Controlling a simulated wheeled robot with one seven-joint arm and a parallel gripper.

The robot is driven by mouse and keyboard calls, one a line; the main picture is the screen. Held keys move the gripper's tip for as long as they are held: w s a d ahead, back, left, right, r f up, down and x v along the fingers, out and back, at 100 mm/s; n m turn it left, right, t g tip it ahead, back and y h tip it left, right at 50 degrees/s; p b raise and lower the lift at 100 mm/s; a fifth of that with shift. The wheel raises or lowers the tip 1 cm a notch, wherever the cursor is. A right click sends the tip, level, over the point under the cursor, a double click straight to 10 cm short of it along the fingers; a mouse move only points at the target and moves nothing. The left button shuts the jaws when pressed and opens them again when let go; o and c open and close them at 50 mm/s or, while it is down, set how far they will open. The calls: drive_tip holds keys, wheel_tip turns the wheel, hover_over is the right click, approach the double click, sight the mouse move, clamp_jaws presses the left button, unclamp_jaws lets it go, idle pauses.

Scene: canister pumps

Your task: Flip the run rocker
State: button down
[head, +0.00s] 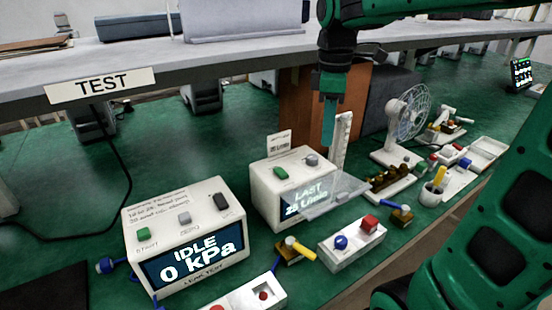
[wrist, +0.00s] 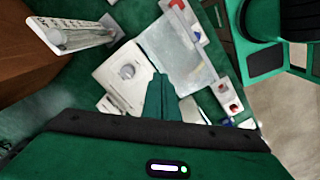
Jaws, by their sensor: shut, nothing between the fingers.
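My gripper (head: 328,143) points down with its teal fingers together and empty, over the back right of a white box with a screen reading "LAST 25 L/min" (head: 262,208). That box has a green control (head: 280,174) and a grey round knob (head: 311,160) on top. In the wrist view my fingers (wrist: 160,78) stand beside the box's round knob (wrist: 127,72), covering part of its top; contact cannot be told. The leak-test box (head: 200,262) reads "IDLE 0 kPa" and has a black rocker-like switch (head: 221,200). No readable label tells which control is the run rocker.
A clear plate (head: 337,196) juts out beside the flow box, with a white scaled tube (head: 342,138) behind it. A grey shelf (head: 200,55) runs along the back.

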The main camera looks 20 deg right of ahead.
sight(279, 169)
drive_tip(key=w+a+r+n, duration=0.4)
drive_tip(key=w+a+n, duration=0.3)
drive_tip(key=a+n, duration=0.2)
drive_tip(key=shift+w, duration=0.25)
wheel_tip(279, 169, down, 14)
idle(0.3)
drive_tip(key=shift+d, duration=0.1)
